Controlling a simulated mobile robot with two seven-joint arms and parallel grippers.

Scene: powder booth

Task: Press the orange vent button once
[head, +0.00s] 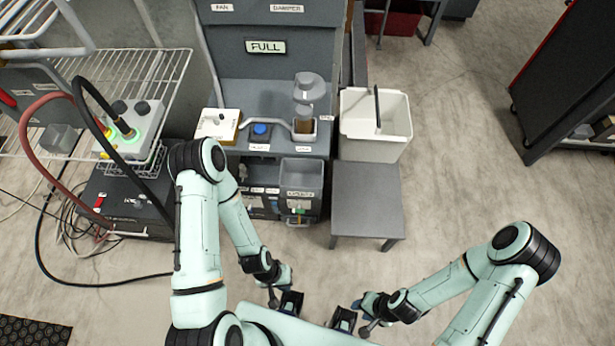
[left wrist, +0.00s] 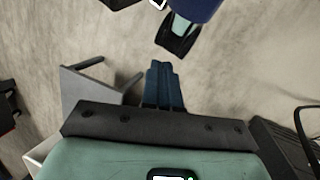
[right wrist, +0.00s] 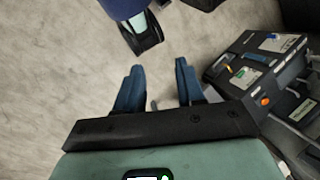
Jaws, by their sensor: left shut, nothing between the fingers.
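An orange round button (right wrist: 264,100) shows on the dark, labelled unit at the right of the right wrist view; I cannot read a vent label there. In the head view I cannot clearly pick out this button on the booth's lower front (head: 258,202). My left gripper (head: 279,287) is low over the floor, in front of the booth and apart from it. Its blue fingers (left wrist: 162,68) are shut and empty. My right gripper (head: 368,312) is also low, right of the left one. Its fingers (right wrist: 158,66) are apart with nothing held.
The booth shelf carries a blue button (head: 261,130), a white-and-yellow box (head: 216,124) and a powder cup (head: 304,116). A grey table (head: 366,192) and a white bin (head: 375,145) stand right of it. Cables and a black unit (head: 125,200) lie left.

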